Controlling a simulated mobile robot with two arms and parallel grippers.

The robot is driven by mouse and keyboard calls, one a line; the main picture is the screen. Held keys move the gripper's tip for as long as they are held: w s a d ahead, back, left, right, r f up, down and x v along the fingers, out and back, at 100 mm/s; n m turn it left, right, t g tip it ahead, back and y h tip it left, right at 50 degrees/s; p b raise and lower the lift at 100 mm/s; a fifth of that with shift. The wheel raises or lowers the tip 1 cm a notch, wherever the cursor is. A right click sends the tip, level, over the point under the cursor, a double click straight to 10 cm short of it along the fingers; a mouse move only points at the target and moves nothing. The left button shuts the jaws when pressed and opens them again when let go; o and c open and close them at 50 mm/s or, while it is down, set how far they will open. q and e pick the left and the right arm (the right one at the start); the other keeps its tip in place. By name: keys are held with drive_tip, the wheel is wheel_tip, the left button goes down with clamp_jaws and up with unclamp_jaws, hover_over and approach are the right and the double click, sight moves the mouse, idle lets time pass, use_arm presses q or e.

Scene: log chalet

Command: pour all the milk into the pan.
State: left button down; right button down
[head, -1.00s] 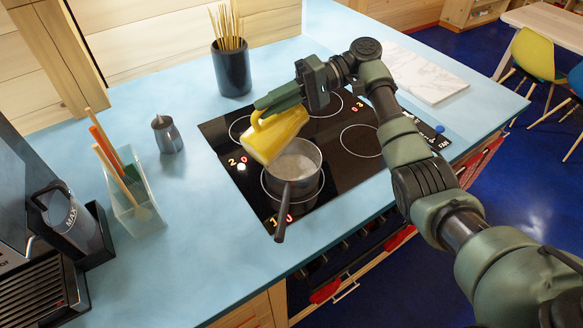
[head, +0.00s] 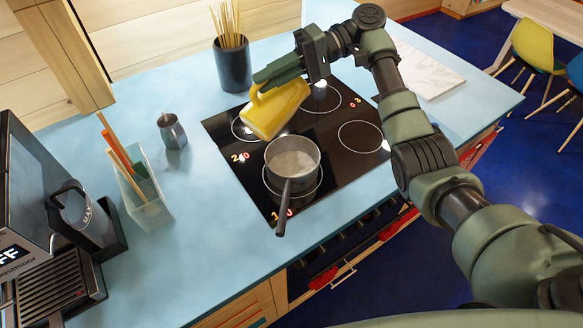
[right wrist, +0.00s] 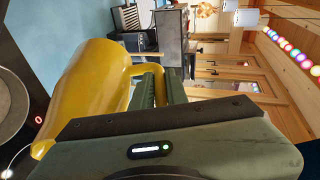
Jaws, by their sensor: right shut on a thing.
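A yellow pitcher (head: 274,108) is held by its handle in my right gripper (head: 277,76), above the back left of the stove. It is tilted, and its lower end is just behind the pan; it also shows in the right wrist view (right wrist: 85,85) beside the gripper (right wrist: 150,85). I cannot see inside it, and no stream shows. A grey pan (head: 292,180) stands on the front left burner, its handle pointing to the front. Pale white liquid (head: 293,160) shows inside it. My left gripper is not in view.
The black stove (head: 350,165) is set in the blue counter (head: 215,235). A dark skewer holder (head: 233,68) stands behind the pitcher. A marble board (head: 425,72) lies back right.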

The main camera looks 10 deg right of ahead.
drive_tip(key=shift+r+t+h+p, duration=0.4)
drive_tip(key=shift+r+h+p, duration=0.15)
drive_tip(key=shift+r+h, duration=0.2)
drive_tip(key=shift+n+t+h+p, duration=0.3)
drive_tip(key=shift+n+h, duration=0.2)
drive_tip(key=shift+h, duration=0.25)
drive_tip(key=shift+t+h, duration=0.4)
drive_tip(key=shift+h, duration=0.4)
drive_tip(key=h, duration=0.1)
drive_tip(key=n+t+h, duration=0.1)
drive_tip(key=h, duration=0.1)
drive_tip(key=shift+s+r+t, duration=0.1)
drive_tip(key=shift+r+t, duration=0.15)
drive_tip(key=shift+t, duration=0.05)
drive_tip(key=t+h, duration=0.1)
drive_tip(key=h, duration=0.1)
drive_tip(key=n+t+h, duration=0.1)
drive_tip(key=h, duration=0.1)
drive_tip(key=shift+r+t, duration=0.2)
drive_tip(key=shift+t, duration=0.2)
